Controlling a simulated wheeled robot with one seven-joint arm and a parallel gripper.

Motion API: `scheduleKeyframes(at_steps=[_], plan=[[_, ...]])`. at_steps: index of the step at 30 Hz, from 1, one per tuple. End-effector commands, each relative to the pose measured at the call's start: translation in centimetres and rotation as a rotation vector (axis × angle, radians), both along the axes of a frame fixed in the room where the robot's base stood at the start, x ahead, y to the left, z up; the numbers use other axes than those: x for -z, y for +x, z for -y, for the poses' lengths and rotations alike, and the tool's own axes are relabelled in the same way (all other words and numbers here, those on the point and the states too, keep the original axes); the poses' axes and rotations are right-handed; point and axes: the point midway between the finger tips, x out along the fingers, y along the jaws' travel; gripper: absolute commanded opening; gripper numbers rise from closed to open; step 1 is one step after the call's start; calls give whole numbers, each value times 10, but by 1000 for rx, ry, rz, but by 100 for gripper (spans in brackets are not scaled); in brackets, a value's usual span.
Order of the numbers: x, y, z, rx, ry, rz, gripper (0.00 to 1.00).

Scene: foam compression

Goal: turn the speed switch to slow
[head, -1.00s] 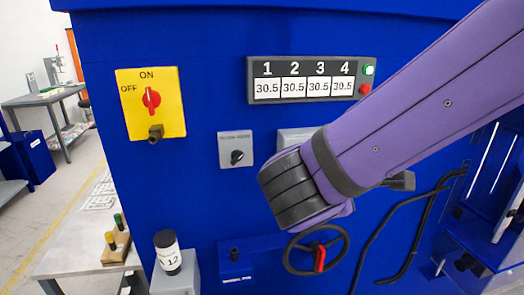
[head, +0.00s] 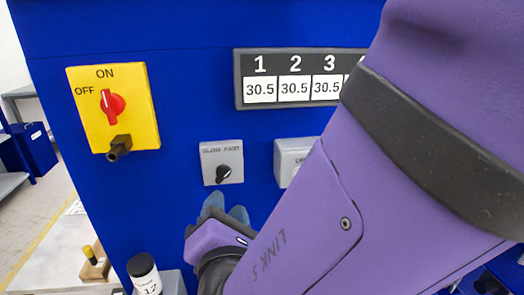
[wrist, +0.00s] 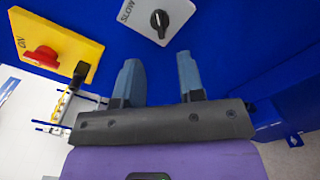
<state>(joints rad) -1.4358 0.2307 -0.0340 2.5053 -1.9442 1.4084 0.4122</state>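The speed switch is a black knob (head: 223,173) on a small grey plate (head: 221,151) marked SLOW and FAST, on the blue machine front. In the head view its pointer tilts up and to the right, toward the FAST side. In the wrist view the knob (wrist: 159,19) is at the top centre, beyond the fingertips. My gripper (head: 226,205) is just below the plate in the head view. Its two blue-grey fingers (wrist: 158,72) stand apart with nothing between them, and they look clear of the knob.
A yellow plate with a red ON/OFF switch (head: 112,104) is to the left, with a dark part (head: 119,147) jutting out below it. A numbered display (head: 295,78) is above right. Another grey plate (head: 290,160), partly hidden by my arm, is right of the speed switch.

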Motion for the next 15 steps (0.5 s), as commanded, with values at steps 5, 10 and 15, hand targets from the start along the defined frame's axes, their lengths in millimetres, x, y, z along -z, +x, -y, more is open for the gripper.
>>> scheduleKeyframes(at_steps=[5,10,15], plan=[[0,33,-7,4,-1,1,36],[0,59,-13,3,-1,0,36],[0,74,-18,2,-1,0,36]])
